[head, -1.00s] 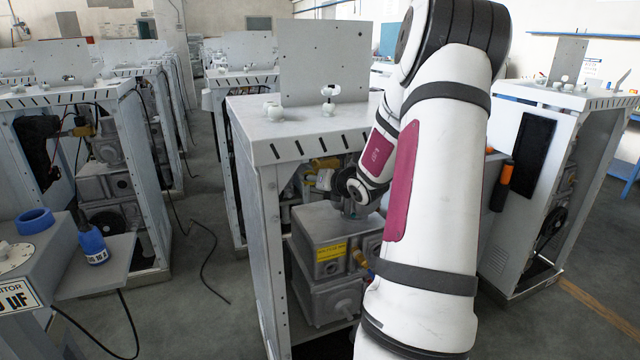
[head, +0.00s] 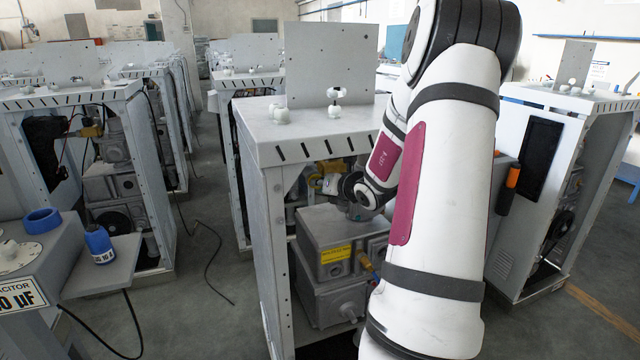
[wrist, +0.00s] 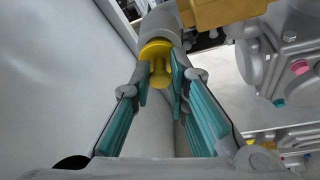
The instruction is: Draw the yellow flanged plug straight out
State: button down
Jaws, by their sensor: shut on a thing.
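The yellow flanged plug (wrist: 158,66) shows in the wrist view, with its round flange at the end of a grey cylindrical fitting (wrist: 160,24) and its stem towards me. My gripper (wrist: 162,84) has its two teal-padded fingers closed on the stem, one on each side. The flange looks to be against the fitting's mouth, but I cannot tell if there is a gap. In the head view my gripper (head: 355,208) reaches into the open dispenser frame (head: 262,150). The plug cannot be made out there.
A yellow block (wrist: 222,10) sits close to the right of the fitting. A pale panel (wrist: 60,70) runs along the left of my fingers. Grey housings (head: 325,238) lie below my gripper. A blue bottle (head: 98,244) stands on a shelf at left.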

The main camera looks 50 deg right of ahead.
jog(key=shift+s+a, duration=0.45)
jog(key=shift+s, duration=0.3)
jog(key=shift+s+a, duration=0.5)
jog(key=shift+s, duration=0.3)
jog(key=shift+s+a, duration=0.45)
jog(key=shift+s, duration=0.3)
